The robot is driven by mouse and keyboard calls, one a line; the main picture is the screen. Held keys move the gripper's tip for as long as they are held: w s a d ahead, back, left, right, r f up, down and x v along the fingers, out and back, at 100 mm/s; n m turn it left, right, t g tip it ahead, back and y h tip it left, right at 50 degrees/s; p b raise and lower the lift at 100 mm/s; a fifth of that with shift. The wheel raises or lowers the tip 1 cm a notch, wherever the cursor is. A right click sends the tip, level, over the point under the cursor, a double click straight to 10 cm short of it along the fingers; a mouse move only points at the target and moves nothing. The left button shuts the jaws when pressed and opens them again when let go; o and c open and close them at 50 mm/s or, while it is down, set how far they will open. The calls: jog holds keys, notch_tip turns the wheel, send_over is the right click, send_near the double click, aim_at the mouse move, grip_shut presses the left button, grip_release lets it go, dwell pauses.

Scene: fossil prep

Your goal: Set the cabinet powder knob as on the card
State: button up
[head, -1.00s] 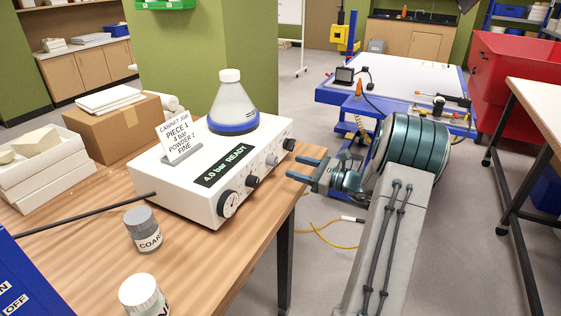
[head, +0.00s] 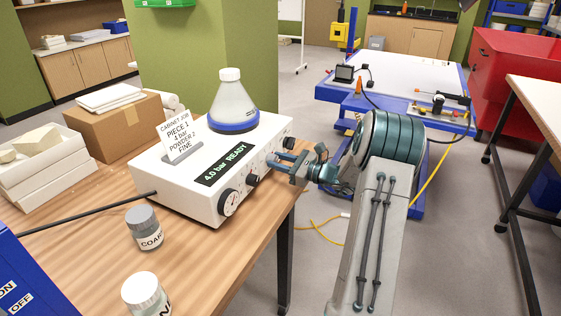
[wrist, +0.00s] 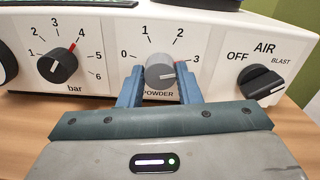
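The powder knob (wrist: 160,72) is a grey dial on the white cabinet control box (head: 180,195), marked 0 to 3. Its pointer appears turned toward the 3 side. My gripper (wrist: 160,88) is open, with one blue finger on each side of the knob; small gaps seem to show, but contact is hard to judge. In the head view my gripper (head: 282,163) is at the box's front face and covers the powder knob. The card (head: 178,137) on top of the box reads piece 1, 4 bar, powder 2, fine.
The bar knob (wrist: 57,65) points at 4, and the AIR knob (wrist: 262,84) sits to the right. The display (head: 226,164) reads 4.0 bar READY. A flask (head: 233,103) stands on the box. Jars, including one labelled COAR (head: 144,228), stand on the wooden table (head: 205,250).

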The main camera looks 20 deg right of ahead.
jog(key=shift+f+b, duration=0.1)
jog(key=shift+b, duration=0.3)
jog(key=shift+n+b, duration=0.35)
jog(key=shift+n, duration=0.05)
jog(key=shift+f+b, duration=0.1)
jog(key=shift+b, duration=0.35)
jog(key=n+b, duration=0.1)
jog(key=b, duration=0.1)
jog(key=n+b, duration=0.2)
jog(key=b, duration=0.1)
jog(key=shift+f+n+b, duration=0.2)
jog(key=shift+n+b, duration=0.1)
jog(key=n+b, duration=0.3)
jog(key=b, duration=0.3)
jog(key=shift+r+n, duration=0.1)
jog(key=shift+n, duration=0.3)
jog(key=shift+r+n+b, duration=0.15)
jog(key=shift+n+b, duration=0.55)
jog(key=shift+b, duration=0.3)
jog(key=shift+r, duration=0.2)
